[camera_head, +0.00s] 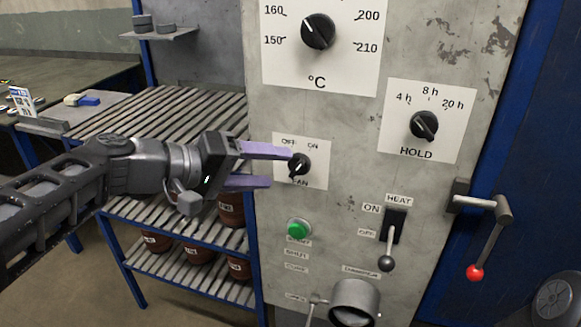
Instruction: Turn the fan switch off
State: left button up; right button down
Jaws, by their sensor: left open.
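The fan switch (299,166) is a small black rotary knob on a white plate marked OFF at upper left, ON at upper right and FAN below. It sits on the grey control panel. Its pointer is too small to read surely. My left gripper (279,168) comes in from the left, with its two purple fingers apart and nothing between them. The upper fingertip overlaps the plate just left of the knob's top; the lower one ends below and left of the knob. I cannot tell whether the upper finger touches the knob. My right gripper is not in view.
Above are a temperature dial (318,31) and a HOLD dial (424,125). Below are a green button (299,229) and a HEAT lever (388,246). A red-tipped handle (483,225) sticks out at right. A slatted rack (160,115) with brown containers stands left.

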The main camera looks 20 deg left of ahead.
aim_at(293, 169)
pick_arm(q)
jog(key=x, duration=0.5)
jog(key=shift+w+d, duration=0.1)
grip_shut()
dwell(0.6)
